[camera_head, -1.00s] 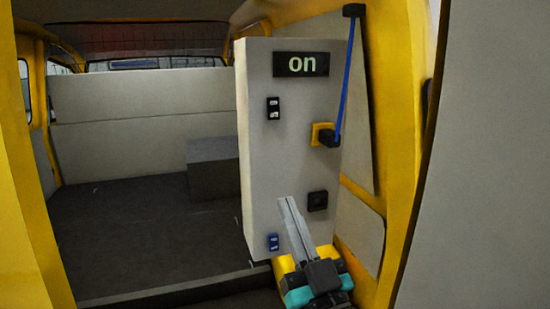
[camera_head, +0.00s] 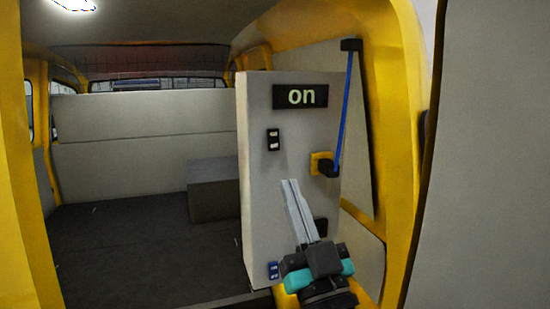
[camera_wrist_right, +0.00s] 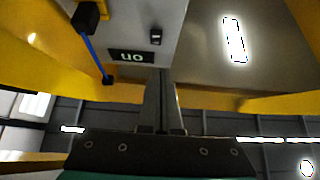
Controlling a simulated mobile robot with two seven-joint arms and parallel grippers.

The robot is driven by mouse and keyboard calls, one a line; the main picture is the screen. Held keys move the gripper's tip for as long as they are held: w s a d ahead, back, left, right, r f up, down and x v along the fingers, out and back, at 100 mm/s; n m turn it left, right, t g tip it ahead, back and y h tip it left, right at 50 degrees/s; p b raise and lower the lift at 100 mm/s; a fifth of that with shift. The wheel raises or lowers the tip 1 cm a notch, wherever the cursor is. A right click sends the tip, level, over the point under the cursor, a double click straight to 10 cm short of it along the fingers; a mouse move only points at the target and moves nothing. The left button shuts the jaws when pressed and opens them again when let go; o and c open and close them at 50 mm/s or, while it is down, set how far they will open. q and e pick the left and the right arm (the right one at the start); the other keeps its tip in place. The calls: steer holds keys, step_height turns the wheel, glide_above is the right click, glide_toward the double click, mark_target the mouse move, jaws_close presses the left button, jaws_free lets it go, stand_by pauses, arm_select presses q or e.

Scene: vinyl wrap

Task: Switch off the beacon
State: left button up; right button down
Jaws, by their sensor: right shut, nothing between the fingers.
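A light grey panel (camera_head: 257,205) stands upright inside the van. Its black display (camera_head: 300,96) reads "on"; the display also shows in the right wrist view (camera_wrist_right: 131,56). Below it on the left is a black switch (camera_head: 273,139), seen too in the right wrist view (camera_wrist_right: 156,36). A blue switch (camera_head: 273,269) sits low on the panel. Which switch belongs to the beacon I cannot tell. My right gripper (camera_head: 290,183) is shut and empty, pointing up in front of the panel, below the black switch and apart from it. My left gripper is not in view.
A yellow plate with a black fitting (camera_head: 322,165) and a blue strap (camera_head: 344,112) are on the right. A dark square socket (camera_head: 321,227) is partly hidden behind my right gripper. A grey box (camera_head: 213,190) stands left of the panel. The van's dark floor (camera_head: 130,245) is clear.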

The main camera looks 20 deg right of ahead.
mark_target(269, 150)
steer(key=shift+w+a+r+p, duration=0.1)
steer(key=shift+w+r+p, duration=0.25)
steer(key=shift+w, duration=1.05)
steer(key=shift+w+r+p, duration=0.15)
steer(key=shift+w+r, duration=0.35)
steer(key=shift+w, duration=0.85)
steer(key=shift+w+a+r+p, duration=0.1)
steer(key=shift+w+r+p, duration=0.25)
steer(key=shift+w, duration=1.05)
steer(key=w+t+b, duration=0.1)
steer(key=b, duration=0.3)
steer(key=shift+w+f, duration=0.1)
steer(key=shift+f, duration=0.3)
steer(key=shift+r, duration=0.25)
steer(key=shift+f, duration=0.1)
